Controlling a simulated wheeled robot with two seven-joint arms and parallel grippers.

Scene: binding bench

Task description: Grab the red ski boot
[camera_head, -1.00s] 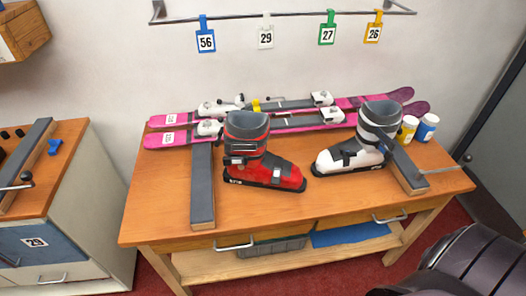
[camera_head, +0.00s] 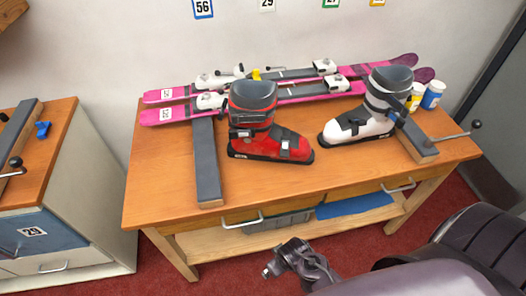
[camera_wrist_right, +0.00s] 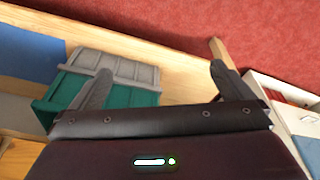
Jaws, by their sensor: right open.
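The red ski boot (camera_head: 268,136) stands upright on the wooden bench (camera_head: 160,170), with a dark grey cuff and black sole, its toe pointing right. The white ski boot (camera_head: 360,122) stands to its right. My right gripper (camera_head: 284,258) is below the bench's front edge, in front of and well apart from the red boot. Its two fingers are spread and empty in the right wrist view (camera_wrist_right: 160,74), where no boot shows. My left gripper is not in view.
Pink skis (camera_head: 180,115) lie behind the boots. Padded bars (camera_head: 207,165) flank them. White and blue jars (camera_head: 432,95) stand at the back right. A bin (camera_head: 275,222) sits on the lower shelf, also in the wrist view (camera_wrist_right: 115,72). The bench front before the red boot is clear.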

